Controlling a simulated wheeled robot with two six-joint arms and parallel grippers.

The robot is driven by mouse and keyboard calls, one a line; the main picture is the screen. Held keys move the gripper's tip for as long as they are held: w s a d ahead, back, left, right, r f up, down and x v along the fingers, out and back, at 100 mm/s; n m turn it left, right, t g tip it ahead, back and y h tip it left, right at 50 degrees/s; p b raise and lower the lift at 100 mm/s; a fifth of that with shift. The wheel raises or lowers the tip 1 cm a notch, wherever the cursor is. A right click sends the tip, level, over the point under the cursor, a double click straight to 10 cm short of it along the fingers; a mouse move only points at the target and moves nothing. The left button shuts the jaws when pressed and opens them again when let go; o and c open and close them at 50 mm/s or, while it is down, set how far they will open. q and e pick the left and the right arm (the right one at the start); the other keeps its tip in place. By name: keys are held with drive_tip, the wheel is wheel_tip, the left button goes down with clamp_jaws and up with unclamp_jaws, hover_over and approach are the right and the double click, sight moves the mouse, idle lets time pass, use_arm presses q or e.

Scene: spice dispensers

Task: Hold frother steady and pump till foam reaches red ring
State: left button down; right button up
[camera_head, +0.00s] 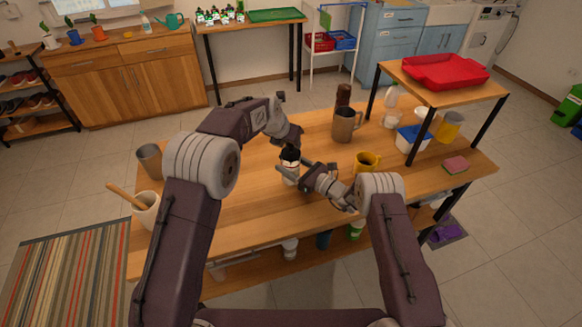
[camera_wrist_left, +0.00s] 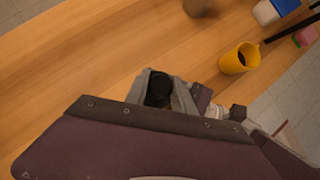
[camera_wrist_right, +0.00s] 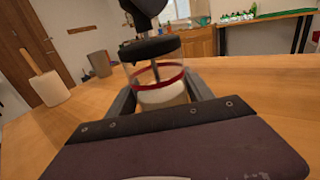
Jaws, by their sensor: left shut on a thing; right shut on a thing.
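The frother stands on the table, a clear jar with a red ring (camera_wrist_right: 160,78), a black lid (camera_wrist_right: 149,48) and a thin rod. Pale contents (camera_wrist_right: 163,98) show in the jar below the ring; their exact top is hard to tell. My right gripper (camera_wrist_right: 161,95) is shut around the jar, one finger on each side. In the head view the frother (camera_head: 290,168) is partly hidden by both grippers. My left gripper (camera_wrist_left: 158,92) is above the jar, shut on the frother's black knob (camera_wrist_left: 158,88).
A yellow mug (camera_head: 366,162) with dark contents and a brown mug (camera_head: 343,125) stand to the right. A cup (camera_head: 149,160) and a crock (camera_head: 146,212) with a wooden utensil stand at the left. A raised shelf (camera_head: 440,88) covers the right end. The table between is clear.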

use_arm(q)
drive_tip(key=shift+r, duration=3.05)
drive_tip(key=shift+f, duration=3.25)
drive_tip(key=c, duration=1)
unclamp_jaws()
drive_tip(key=shift+r, duration=3.6)
